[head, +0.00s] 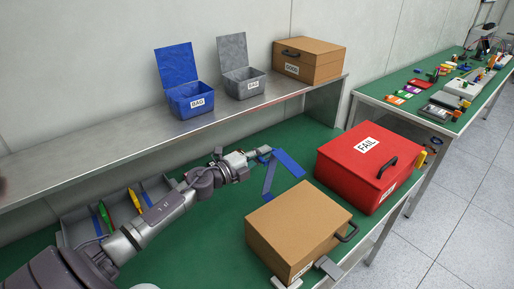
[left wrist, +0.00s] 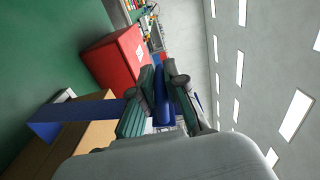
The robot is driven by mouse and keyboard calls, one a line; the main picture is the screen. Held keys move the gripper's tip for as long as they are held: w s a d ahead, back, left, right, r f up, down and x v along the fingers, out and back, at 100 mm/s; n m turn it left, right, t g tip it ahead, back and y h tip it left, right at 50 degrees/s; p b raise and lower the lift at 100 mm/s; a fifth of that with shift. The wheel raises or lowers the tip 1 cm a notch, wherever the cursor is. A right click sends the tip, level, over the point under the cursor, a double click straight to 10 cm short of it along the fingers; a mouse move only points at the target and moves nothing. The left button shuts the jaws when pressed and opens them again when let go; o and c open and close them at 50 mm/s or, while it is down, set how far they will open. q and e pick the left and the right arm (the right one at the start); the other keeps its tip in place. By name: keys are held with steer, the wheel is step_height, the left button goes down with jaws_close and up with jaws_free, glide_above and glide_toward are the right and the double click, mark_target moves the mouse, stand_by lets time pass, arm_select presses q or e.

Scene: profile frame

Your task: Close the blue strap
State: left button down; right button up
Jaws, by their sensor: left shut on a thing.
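The blue strap (head: 288,163) is bent into an angle above the green table, just behind the brown case (head: 300,225). One part stretches to the right and another (head: 268,179) hangs down toward the table. My left gripper (head: 264,153) is shut on the strap near its upper left end. In the left wrist view, a blue piece (left wrist: 162,108) sits between the fingers, and a blue band (left wrist: 70,113) runs off to the left across the brown case (left wrist: 70,140). My right gripper is not in view.
A red FAIL box (head: 350,175) stands right of the brown case. A grey divided tray (head: 80,228) is at the left, partly behind my left arm. A metal shelf (head: 130,150) behind holds a blue bin (head: 190,100), a grey bin (head: 243,82) and a brown box (head: 310,62).

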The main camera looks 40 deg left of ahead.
arm_select(q)
steer(key=shift+s+d, duration=0.1)
steer(key=shift+d, duration=0.25)
steer(key=c, duration=1.2)
jaws_free()
steer(key=shift+r, duration=0.1)
steer(key=shift+s+a, duration=0.15)
steer(key=shift+s, duration=0.4)
steer(key=v, duration=1.1)
